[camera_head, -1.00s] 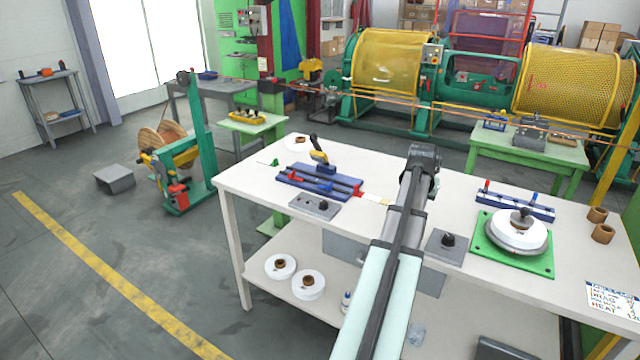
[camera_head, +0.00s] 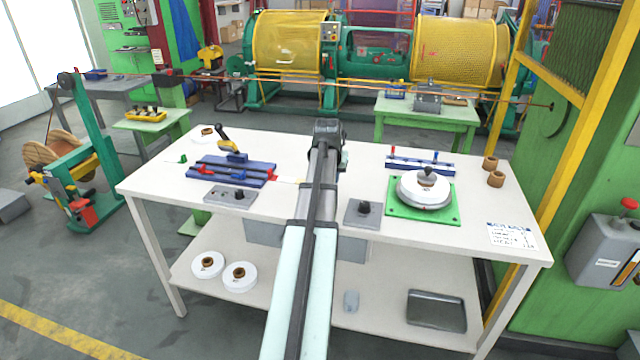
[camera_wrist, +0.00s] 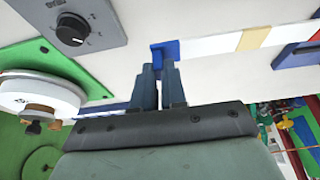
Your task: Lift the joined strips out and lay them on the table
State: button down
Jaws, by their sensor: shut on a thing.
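The joined strips (camera_wrist: 215,47) show in the wrist view as a pale white band with a tan-yellow section. They run from a small blue tab (camera_wrist: 166,49) toward a blue fixture (camera_wrist: 297,54) at the right edge. My gripper (camera_wrist: 160,75) is shut on the blue tab end. In the head view my arm hides the fingers, and only a short pale piece of strip (camera_head: 287,181) shows beside the blue fixture (camera_head: 232,172), which has red clamps. I cannot tell whether the strips touch the fixture. The white table (camera_head: 315,230) lies below.
A grey knob plate (camera_head: 355,219) and a green board (camera_head: 396,211) carrying a white round device (camera_head: 424,192) stand right of my arm. A blue rack (camera_head: 434,169) is behind them.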

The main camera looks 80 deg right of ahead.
jog(key=shift+f, duration=0.1)
jog(key=shift+f, duration=3.3)
jog(key=c, duration=1.1)
grip_release()
jog(key=v, duration=1.3)
jog(key=shift+a+r, duration=0.2)
jog(key=shift+r, duration=0.05)
